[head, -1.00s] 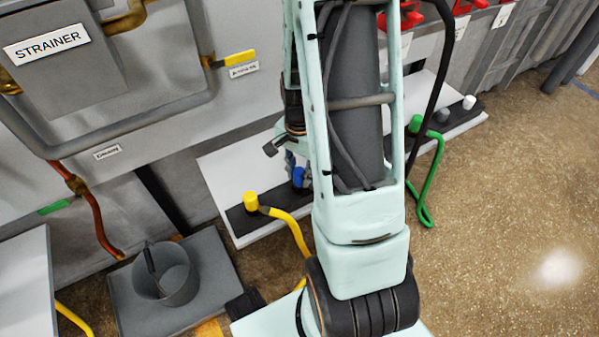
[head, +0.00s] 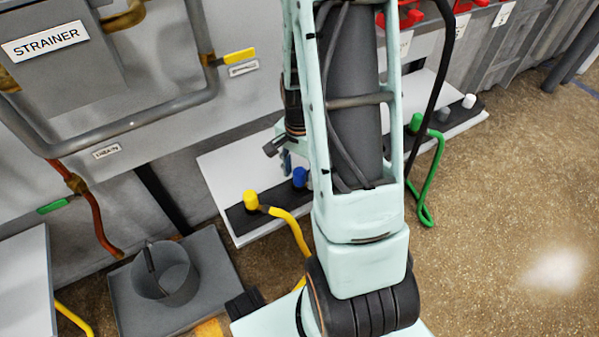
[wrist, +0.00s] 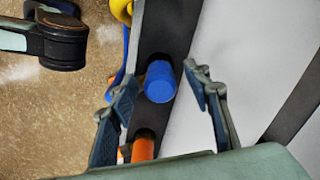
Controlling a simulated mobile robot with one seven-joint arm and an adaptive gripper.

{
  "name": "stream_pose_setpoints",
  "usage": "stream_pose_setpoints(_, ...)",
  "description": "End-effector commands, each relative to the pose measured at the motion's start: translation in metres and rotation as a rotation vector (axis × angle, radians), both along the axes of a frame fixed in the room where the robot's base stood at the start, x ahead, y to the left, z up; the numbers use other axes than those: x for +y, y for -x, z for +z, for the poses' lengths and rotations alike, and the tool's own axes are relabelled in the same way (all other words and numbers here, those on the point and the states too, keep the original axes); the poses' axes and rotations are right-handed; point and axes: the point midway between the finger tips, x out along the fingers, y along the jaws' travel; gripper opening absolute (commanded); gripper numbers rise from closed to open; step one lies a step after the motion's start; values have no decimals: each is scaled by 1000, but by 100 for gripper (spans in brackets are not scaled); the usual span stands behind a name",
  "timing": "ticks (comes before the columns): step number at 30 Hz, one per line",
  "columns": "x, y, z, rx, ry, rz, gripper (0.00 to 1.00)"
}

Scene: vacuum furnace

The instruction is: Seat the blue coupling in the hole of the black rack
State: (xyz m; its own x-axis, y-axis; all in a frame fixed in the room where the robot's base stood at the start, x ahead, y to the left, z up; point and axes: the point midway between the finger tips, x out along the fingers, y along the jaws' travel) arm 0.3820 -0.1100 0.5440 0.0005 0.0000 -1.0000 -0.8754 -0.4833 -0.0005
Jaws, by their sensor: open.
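The blue coupling (head: 300,177) stands upright in the black rack (head: 240,220), between the yellow coupling and my arm. The wrist view shows the blue coupling (wrist: 160,82) from above, with the black rack strip (wrist: 166,28) around it. My gripper (wrist: 158,84) is open, with one finger on each side of the coupling and visible gaps to both. In the head view my gripper (head: 286,160) is mostly hidden behind my arm, just above the coupling. The coupling's lower end and the hole's rim are hidden, so its depth cannot be told.
A yellow coupling (head: 251,199) with a yellow hose stands at the rack's near end. An orange coupling (wrist: 143,146) is close to the blue one. Green (head: 416,122) and white (head: 468,101) ones stand farther right. A grey bucket (head: 166,275) is at lower left.

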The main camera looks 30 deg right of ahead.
Motion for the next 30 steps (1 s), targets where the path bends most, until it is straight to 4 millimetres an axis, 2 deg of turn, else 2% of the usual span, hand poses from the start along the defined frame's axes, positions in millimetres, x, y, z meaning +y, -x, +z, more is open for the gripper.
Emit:
stream_pose_setpoints(5, 0, 0, 8, -1, 0, 0, 45)
stream_pose_setpoints(8, 0, -1, 20, -4, 1, 0, 45)
stream_pose_setpoints(21, 0, -1, 100, -5, 1, 1, 45)
stream_pose_setpoints(25, 0, -1, 114, -3, 1, 0, 45)
stream_pose_setpoints(30, 0, 0, 120, 0, 1, 0, 45)
